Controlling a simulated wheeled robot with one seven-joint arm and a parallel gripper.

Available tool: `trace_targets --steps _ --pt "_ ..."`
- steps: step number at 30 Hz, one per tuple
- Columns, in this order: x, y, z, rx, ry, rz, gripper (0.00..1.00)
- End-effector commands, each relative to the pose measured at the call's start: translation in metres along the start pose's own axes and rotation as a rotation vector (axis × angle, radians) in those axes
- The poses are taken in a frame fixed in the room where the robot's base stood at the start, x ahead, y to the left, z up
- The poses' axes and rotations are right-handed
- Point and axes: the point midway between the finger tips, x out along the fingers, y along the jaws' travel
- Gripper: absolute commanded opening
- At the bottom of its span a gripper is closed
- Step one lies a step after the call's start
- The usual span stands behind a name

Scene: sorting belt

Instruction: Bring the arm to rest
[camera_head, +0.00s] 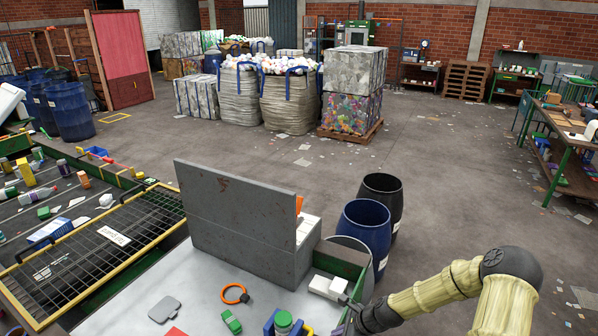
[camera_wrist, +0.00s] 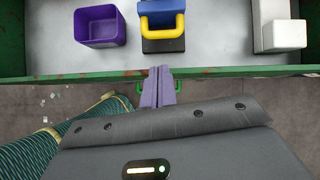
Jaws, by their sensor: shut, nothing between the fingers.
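My gripper (camera_wrist: 159,84) shows in the wrist view with its two purple-grey fingers together and nothing between them. The fingertips appear over the rusty green edge of the work table (camera_wrist: 40,75). In the head view my arm (camera_head: 450,285), in a yellowish sleeve, reaches in from the lower right. The gripper itself is mostly cut off at the bottom of that view.
Past the fingertips lie a purple bin (camera_wrist: 100,27), a blue item with a yellow handle (camera_wrist: 163,25) and white blocks (camera_wrist: 280,28). A grey barrier (camera_head: 240,215) stands on the table. Blue (camera_head: 364,232) and black (camera_head: 383,190) barrels stand beyond. Open floor lies right.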

Motion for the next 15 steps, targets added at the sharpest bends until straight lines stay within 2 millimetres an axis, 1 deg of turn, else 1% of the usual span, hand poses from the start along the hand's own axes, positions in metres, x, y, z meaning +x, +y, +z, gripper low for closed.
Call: trace_targets --steps 2,8,11,15 --pt "-0.005 0.008 0.001 -0.127 0.047 0.022 0.00" --pt "-0.030 0.029 0.002 -0.489 0.174 0.098 0.00" --pt "-0.045 0.039 0.006 -0.663 0.229 0.139 0.00" --pt "-0.069 0.051 0.010 -0.889 0.301 0.192 0.00"
